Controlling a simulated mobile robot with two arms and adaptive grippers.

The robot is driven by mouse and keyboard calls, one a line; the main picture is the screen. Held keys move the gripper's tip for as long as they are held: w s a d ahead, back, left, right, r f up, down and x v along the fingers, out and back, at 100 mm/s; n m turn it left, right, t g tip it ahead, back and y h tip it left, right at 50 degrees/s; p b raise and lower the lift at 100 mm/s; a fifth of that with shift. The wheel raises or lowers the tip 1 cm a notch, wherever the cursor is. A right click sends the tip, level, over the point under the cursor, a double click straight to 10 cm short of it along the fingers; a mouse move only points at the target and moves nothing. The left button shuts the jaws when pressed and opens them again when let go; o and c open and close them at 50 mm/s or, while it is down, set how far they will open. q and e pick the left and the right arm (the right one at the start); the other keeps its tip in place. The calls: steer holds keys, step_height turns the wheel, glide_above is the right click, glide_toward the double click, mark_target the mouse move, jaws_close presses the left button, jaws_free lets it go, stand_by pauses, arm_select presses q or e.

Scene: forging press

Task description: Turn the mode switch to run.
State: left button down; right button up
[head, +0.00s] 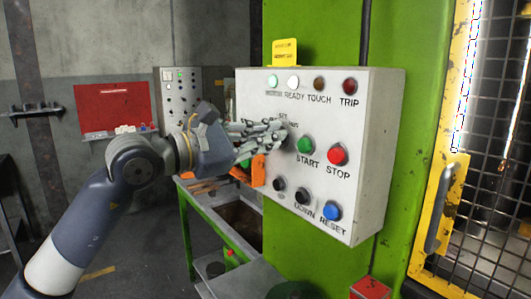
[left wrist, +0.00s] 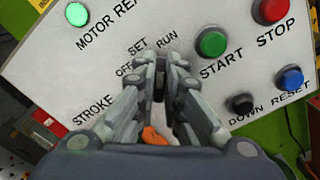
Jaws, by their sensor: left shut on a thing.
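The white control box (head: 368,150) is mounted on the green press column. Its panel (left wrist: 190,22) fills most of the left wrist view. My left gripper (head: 279,132) reaches its upper left part from the left. In the left wrist view the gripper (left wrist: 160,72) is shut on the small dark mode switch (left wrist: 159,82), among the labels OFF, SET and RUN. The fingers cover most of the switch, so I cannot tell which label it points to. My right gripper is not in view.
The green START button (head: 305,145) and red STOP button (head: 337,154) sit close to the right of my fingers. The blue RESET button (head: 331,211) is lower down. A yellow-framed mesh guard (head: 440,215) stands at the right. A green-framed workbench (head: 222,228) is below.

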arm_select(q)
steer(key=shift+m+b, duration=0.55)
steer(key=shift+m, duration=0.05)
steer(key=c, duration=1.7)
jaws_free()
steer(key=shift+d, duration=0.1)
steer(key=shift+f, duration=0.1)
steer(key=v, duration=1.2)
